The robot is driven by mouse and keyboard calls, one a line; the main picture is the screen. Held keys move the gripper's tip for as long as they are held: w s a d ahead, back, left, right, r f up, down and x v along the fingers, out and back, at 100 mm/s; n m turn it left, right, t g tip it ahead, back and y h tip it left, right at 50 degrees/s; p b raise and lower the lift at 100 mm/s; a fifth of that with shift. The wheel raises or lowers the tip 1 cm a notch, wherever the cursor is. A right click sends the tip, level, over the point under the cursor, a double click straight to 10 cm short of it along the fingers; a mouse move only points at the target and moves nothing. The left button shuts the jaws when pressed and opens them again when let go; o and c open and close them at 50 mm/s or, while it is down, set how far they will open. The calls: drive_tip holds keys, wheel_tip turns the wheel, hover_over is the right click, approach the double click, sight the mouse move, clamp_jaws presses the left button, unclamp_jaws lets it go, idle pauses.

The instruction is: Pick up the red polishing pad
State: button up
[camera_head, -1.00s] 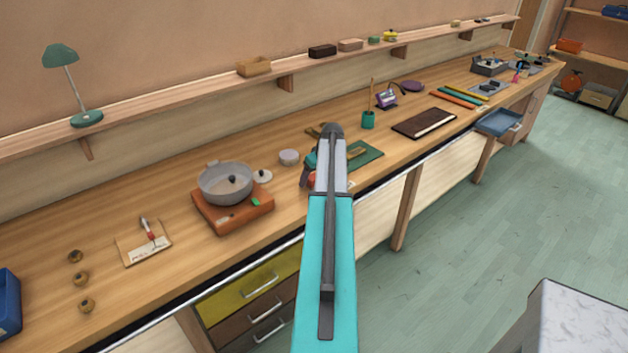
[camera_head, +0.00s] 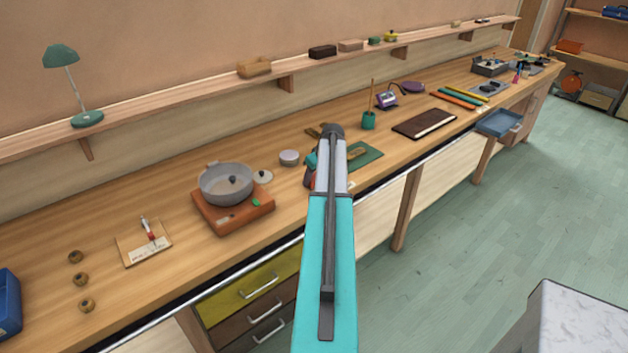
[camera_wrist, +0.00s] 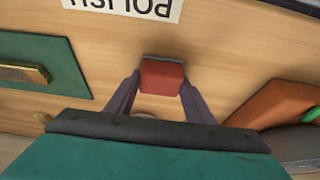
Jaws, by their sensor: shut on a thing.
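The red polishing pad (camera_wrist: 162,76) shows in the wrist view as a small red block with a dark grey far face. My gripper (camera_wrist: 160,84) has one finger on each side of it and is shut on it. Bench top shows around the pad; I cannot tell whether it is clear of the wood. In the head view my arm hides most of the gripper, and I cannot make out the pad clearly there.
A "POLISH" label (camera_wrist: 125,7) lies beyond the pad. A green mat (camera_wrist: 72,52) bearing a brass-coloured piece is left. An orange burner (camera_head: 238,217) with a grey pan (camera_head: 212,187) stands nearby. A pale round tin (camera_head: 289,158) sits between burner and gripper.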

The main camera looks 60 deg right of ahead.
sight(314, 177)
drive_tip(key=shift+r, duration=0.15)
drive_tip(key=shift+r+b, duration=1)
drive_tip(key=shift+r, duration=0.35)
drive_tip(key=shift+s+r, duration=0.2)
drive_tip(key=s+a+b, duration=0.2)
drive_tip(key=s+a, duration=0.1)
drive_tip(key=s, duration=0.4)
drive_tip(key=s+a+r+b, duration=0.1)
drive_tip(key=s+a+b, duration=0.2)
drive_tip(key=s, duration=0.4)
drive_tip(key=shift+s+a+r, duration=0.15)
drive_tip(key=shift+a+r, duration=0.1)
drive_tip(key=shift+r, duration=0.05)
